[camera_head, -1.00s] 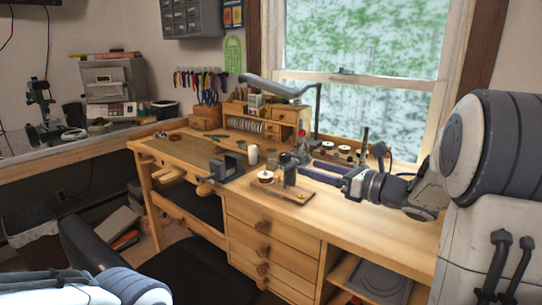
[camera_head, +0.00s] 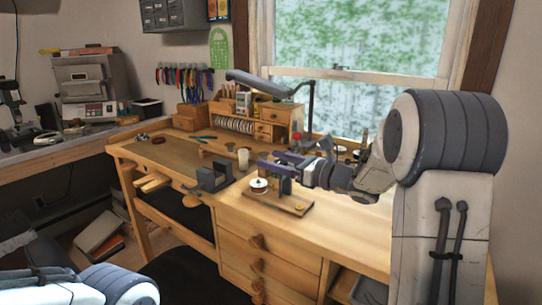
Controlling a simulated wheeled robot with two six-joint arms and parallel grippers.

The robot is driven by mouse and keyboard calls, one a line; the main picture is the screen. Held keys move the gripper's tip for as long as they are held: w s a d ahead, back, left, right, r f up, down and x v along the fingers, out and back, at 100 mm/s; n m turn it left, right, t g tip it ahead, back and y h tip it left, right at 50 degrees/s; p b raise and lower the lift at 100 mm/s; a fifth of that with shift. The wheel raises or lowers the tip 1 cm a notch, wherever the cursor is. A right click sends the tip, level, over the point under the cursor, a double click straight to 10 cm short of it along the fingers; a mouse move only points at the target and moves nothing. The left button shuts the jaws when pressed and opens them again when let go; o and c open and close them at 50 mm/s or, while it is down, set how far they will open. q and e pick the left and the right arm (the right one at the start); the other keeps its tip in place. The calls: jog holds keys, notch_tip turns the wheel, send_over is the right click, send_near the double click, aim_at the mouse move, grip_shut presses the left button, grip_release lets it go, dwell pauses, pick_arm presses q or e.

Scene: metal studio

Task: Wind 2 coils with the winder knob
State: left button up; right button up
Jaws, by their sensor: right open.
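The winder stands on the bench as a small wooden base (camera_head: 296,208) with a spool (camera_head: 259,186) of reddish-brown wire under a white top. A dark upright (camera_head: 285,184) stands beside the spool, partly covered by my right gripper. The winder knob cannot be made out clearly. My right gripper (camera_head: 267,162) reaches in from the right, its dark fingers pointing left, open and empty, just over the spool and upright. Whether it touches the winder cannot be told. My left gripper is not in view; only part of my left arm shows at bottom left.
A dark grey block-like fixture (camera_head: 213,178) and a pale cup (camera_head: 243,159) stand left of the winder. A lamp (camera_head: 270,88) arches over the small wooden drawers (camera_head: 272,122) behind. The bench top (camera_head: 345,226) is clear to the right and front.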

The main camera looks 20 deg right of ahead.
jog(key=shift+w+a, duration=0.45)
jog(key=shift+w, duration=0.1)
